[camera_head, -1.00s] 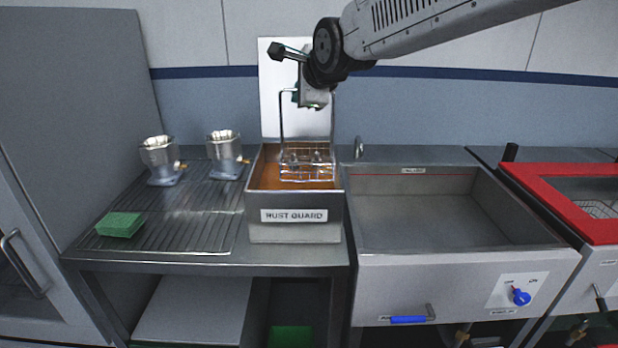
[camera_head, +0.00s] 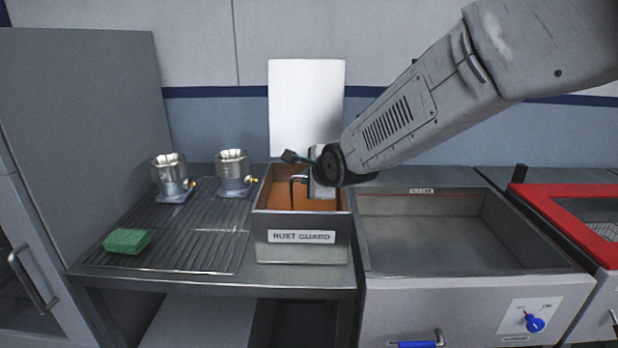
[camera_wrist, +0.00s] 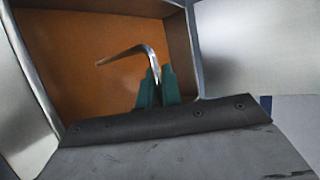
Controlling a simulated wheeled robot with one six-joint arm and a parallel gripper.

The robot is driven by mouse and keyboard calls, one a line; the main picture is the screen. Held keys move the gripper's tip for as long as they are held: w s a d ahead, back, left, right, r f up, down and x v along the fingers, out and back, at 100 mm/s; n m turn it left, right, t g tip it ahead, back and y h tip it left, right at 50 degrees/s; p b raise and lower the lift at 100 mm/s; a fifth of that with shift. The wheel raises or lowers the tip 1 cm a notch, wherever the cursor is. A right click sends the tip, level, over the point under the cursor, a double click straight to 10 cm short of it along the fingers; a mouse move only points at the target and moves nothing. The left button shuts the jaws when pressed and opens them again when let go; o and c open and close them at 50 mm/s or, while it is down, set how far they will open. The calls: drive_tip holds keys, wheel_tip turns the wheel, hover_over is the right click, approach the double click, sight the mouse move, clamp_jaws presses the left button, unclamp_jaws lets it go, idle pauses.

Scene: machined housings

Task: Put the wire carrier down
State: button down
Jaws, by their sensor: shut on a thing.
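The wire carrier shows only as its bent metal handle (camera_head: 297,181) inside the tub labelled RUST GUARD (camera_head: 301,254). Its basket is out of sight, below the tub's rim or the orange liquid. In the wrist view, the handle (camera_wrist: 143,50) runs up from between the teal fingers, over the orange surface. My gripper (camera_wrist: 157,88) is shut on this handle. In the head view my gripper (camera_head: 321,188) is low at the tub's opening, and its fingertips are hidden there.
Two metal housings (camera_head: 171,181) (camera_head: 233,176) stand on the ribbed drainboard (camera_head: 200,225) left of the tub, with a green sponge (camera_head: 127,241) in front. An empty steel basin (camera_head: 455,240) is to the right, then a red-framed unit (camera_head: 575,225). A white panel (camera_head: 305,105) stands behind.

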drive_tip(key=c, duration=1.6)
unclamp_jaws()
drive_tip(key=v, duration=1.2)
drive_tip(key=s+d+f+n+g+h, duration=0.2)
drive_tip(key=s+d+n+g+h, duration=0.35)
drive_tip(key=s+d, duration=0.85)
drive_tip(key=s+d+f+n+g, duration=0.1)
drive_tip(key=s+d+n, duration=0.1)
drive_tip(key=s, duration=0.4)
drive_tip(key=s+d+f+n+g, duration=0.1)
drive_tip(key=s+d+n, duration=0.2)
drive_tip(key=s+n, duration=0.2)
drive_tip(key=s+d+f+n+g, duration=0.1)
drive_tip(key=s+d+n+g, duration=0.1)
drive_tip(key=s, duration=0.4)
drive_tip(key=shift+s+d+n+y, duration=0.35)
drive_tip(key=shift+d+n, duration=0.2)
drive_tip(key=shift+n, duration=0.3)
